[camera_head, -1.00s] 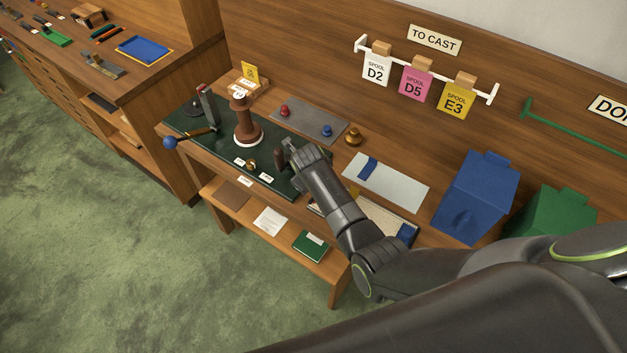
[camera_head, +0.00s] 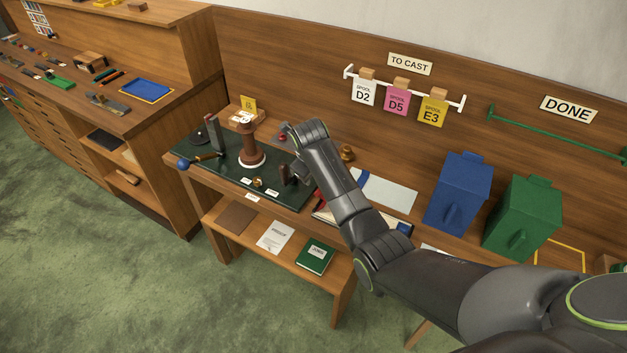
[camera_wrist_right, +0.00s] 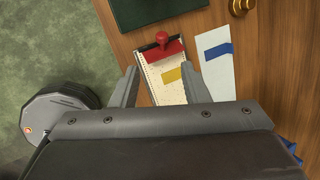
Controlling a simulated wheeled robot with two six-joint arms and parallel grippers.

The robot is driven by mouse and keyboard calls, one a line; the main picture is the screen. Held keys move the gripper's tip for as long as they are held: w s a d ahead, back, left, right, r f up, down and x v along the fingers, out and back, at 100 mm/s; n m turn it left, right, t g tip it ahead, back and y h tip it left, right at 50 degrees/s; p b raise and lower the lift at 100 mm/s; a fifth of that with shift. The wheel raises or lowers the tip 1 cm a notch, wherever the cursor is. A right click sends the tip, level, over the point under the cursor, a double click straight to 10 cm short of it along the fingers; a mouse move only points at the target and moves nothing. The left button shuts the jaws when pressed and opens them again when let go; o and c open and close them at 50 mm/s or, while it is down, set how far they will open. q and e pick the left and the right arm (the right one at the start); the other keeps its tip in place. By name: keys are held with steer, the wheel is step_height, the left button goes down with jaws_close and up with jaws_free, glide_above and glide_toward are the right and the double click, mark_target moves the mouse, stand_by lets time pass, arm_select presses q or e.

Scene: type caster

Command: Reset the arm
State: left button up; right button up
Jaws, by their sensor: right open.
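My right arm comes in from the right in the head view, its wrist over the workbench. In the right wrist view, my right gripper (camera_wrist_right: 160,85) is open, its two fingers apart with nothing between them. The fingers point toward a white pad (camera_wrist_right: 166,82) with a yellow strip and a red piece with a round knob (camera_wrist_right: 162,46) on its top end. I cannot tell how high the fingers are above it. In the head view my wrist hides part of the bench and the fingertips are hard to make out. My left gripper is not in view.
A dark green mat (camera_head: 228,172) bears a brown spool-shaped column (camera_head: 252,149) and a blue-ended lever (camera_head: 184,163). A pale sheet with a blue strip (camera_head: 388,194), a blue bin (camera_head: 458,190) and a green bin (camera_head: 522,215) are to the right. Three spool cards hang on a rail (camera_head: 418,90).

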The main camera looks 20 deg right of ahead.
steer(key=s+d+f+n, duration=0.4)
steer(key=s+n, duration=0.2)
steer(key=s, duration=0.4)
steer(key=s+d+f+n, duration=0.5)
steer(key=s+n, duration=0.2)
steer(key=s, duration=0.2)
steer(key=s+d+r+n, duration=0.25)
steer(key=s+n, duration=0.55)
steer(key=s, duration=0.4)
steer(key=s+d+r+n, duration=0.1)
steer(key=s+r+n, duration=0.3)
steer(key=s+n, duration=0.65)
step_height(320, 180, down, 32)
steer(key=s+d+m+g+b, duration=0.1)
steer(key=s+m+g+b, duration=0.15)
steer(key=b, duration=0.55)
arm_select(q)
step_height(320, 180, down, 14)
steer(key=b, duration=0.6)
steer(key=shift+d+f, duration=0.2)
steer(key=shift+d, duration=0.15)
arm_select(e)
steer(key=s+f, duration=0.7)
steer(key=f, duration=0.5)
steer(key=s+a+f, duration=0.1)
steer(key=s+f, duration=0.7)
steer(key=f, duration=0.3)
steer(key=shift+f+y, duration=0.35)
steer(key=shift+y, duration=0.05)
